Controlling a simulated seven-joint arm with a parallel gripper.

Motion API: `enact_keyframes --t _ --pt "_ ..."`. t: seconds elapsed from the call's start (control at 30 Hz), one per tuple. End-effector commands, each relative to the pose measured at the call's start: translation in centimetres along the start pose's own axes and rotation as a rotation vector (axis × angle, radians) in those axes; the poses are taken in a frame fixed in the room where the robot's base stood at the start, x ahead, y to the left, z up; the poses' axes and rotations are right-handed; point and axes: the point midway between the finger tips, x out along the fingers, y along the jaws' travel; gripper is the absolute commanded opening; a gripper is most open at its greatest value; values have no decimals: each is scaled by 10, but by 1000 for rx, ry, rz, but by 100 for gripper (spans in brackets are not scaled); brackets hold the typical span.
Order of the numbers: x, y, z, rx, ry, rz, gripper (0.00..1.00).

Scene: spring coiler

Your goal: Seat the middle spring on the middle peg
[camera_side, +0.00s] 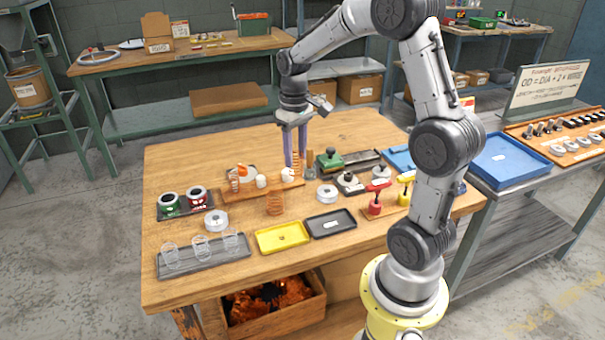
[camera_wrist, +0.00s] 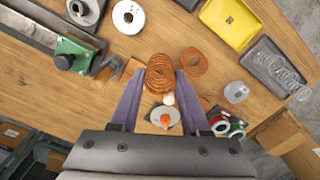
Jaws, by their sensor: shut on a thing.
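A copper coil spring (camera_wrist: 160,74) is between the two purple fingers of my gripper (camera_wrist: 159,80), which is shut on it. In the side view my gripper (camera_side: 295,166) is low over the right end of a wooden strip (camera_side: 250,191), with the held spring (camera_side: 297,160) partly hidden by the fingers. White rounded tops (camera_side: 261,181) and (camera_side: 287,175) show on the strip; I cannot tell which is the middle peg. Another spring (camera_side: 275,204) stands on the table in front of the strip. A further spring (camera_side: 233,178) is at the strip's left end.
A green-topped block (camera_side: 330,160) and a grey fixture (camera_side: 350,183) stand right of my gripper. Yellow (camera_side: 283,237) and black (camera_side: 330,224) trays lie in front.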

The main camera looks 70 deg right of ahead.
Motion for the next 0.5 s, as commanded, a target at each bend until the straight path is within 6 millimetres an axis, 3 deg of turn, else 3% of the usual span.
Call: enact_keyframes --t 0.1,0.3,0.5 --pt "-14 -4 -35 3 8 1 15" --pt "-27 -17 -82 -12 15 3 15" --pt "-20 -29 -104 -42 13 2 15"
